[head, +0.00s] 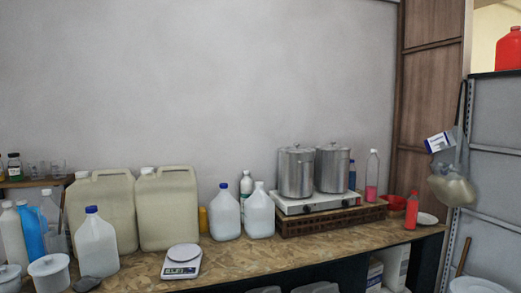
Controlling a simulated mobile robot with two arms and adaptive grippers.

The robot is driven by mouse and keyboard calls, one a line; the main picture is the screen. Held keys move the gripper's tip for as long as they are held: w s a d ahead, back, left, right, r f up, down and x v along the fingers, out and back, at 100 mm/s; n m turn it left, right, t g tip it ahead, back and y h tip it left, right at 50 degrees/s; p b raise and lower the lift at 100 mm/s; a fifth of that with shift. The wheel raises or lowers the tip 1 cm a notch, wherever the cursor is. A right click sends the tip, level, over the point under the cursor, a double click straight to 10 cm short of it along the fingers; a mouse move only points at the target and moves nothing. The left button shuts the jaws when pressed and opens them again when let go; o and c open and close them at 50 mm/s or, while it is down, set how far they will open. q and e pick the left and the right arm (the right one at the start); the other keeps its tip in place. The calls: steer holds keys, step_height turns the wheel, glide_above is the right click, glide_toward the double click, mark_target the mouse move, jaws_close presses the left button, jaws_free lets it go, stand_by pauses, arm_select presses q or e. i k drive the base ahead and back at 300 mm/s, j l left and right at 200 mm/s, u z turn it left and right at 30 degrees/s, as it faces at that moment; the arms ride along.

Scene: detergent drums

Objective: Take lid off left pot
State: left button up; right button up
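Two tall silver metal pots stand side by side on a white hotplate (316,203). The left pot (296,175) has its lid (296,149) on top. The right pot (332,171) also has its lid (332,147) on. The hotplate rests on a brown slatted crate (330,221) on the wooden bench. Neither of my grippers shows in the head view.
The wooden bench (230,255) has free room in front of the pots. White jugs (226,216) and large beige canisters (168,210) stand to the left, with a kitchen scale (182,262) before them. Right of the pots are a red bottle (411,212) and a red bowl (393,203).

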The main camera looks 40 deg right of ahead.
mark_target(296, 149)
steer(key=i+l+u, duration=0.15)
steer(key=l+u, duration=0.25)
steer(key=l, duration=0.6)
steer(key=l+u, duration=0.4)
steer(key=l, duration=0.6)
